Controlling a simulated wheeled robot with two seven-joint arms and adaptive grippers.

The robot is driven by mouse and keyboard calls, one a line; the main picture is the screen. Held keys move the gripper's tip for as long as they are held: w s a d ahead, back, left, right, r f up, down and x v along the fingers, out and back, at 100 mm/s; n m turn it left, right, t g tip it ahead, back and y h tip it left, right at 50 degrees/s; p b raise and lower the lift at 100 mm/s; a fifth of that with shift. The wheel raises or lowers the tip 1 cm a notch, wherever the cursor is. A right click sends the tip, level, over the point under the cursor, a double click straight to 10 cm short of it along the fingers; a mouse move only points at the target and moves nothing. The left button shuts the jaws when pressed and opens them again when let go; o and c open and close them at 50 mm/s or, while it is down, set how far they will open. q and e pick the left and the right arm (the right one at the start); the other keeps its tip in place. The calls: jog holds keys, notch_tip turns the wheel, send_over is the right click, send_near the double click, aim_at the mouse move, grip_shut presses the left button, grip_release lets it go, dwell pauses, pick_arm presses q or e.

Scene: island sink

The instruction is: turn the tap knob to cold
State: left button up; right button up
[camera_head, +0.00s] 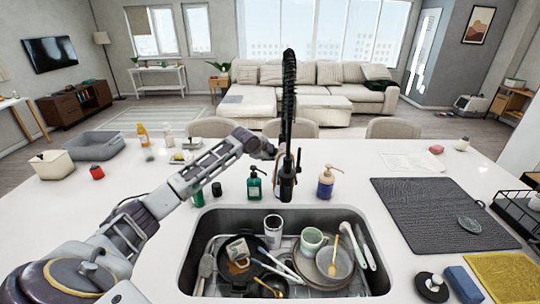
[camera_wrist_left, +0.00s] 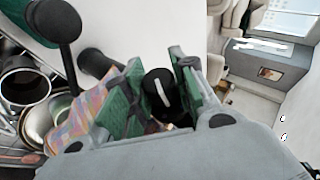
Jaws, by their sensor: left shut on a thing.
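The black tap (camera_head: 288,110) with a coiled spring neck stands behind the sink. My left gripper (camera_head: 274,151) reaches it from the left and is at the tap's side. In the left wrist view, the gripper's green-padded fingers (camera_wrist_left: 158,98) are on either side of a round black knob (camera_wrist_left: 160,86) with a pale mark on its face. The gripper is shut on this knob. In the head view the knob is hard to make out beside the gripper. My right gripper is not in view.
The sink (camera_head: 200,222) holds dishes, mugs and utensils. A green soap bottle (camera_head: 254,185) and a blue-and-tan pump bottle (camera_head: 326,184) stand close beside the tap. A dark mat (camera_head: 420,205) lies to the right. The white counter behind the tap is mostly clear.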

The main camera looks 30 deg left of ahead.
pick_arm(q)
jog(key=shift+d+f+n+g+h, duration=0.1)
jog(key=shift+n+g+h, duration=0.3)
jog(key=shift+g, duration=0.6)
jog(key=shift+f+n+g+h, duration=0.1)
jog(key=shift+n+g+h, duration=0.1)
jog(key=shift+g+h, duration=0.6)
jog(key=shift+g, duration=1)
jog(key=shift+s+g+h, duration=0.1)
jog(key=shift+g+h, duration=0.3)
jog(key=o, duration=1)
jog(key=shift+o, duration=0.2)
jog(key=shift+s+a+r+n, duration=0.1)
jog(key=shift+a+r+n, duration=0.05)
jog(key=shift+r, duration=0.3)
jog(key=shift+s+a+r+n, duration=0.1)
jog(key=shift+a+r+n, duration=0.05)
jog(key=shift+r, duration=0.25)
jog(key=v, duration=1)
jog(key=shift+s, duration=0.15)
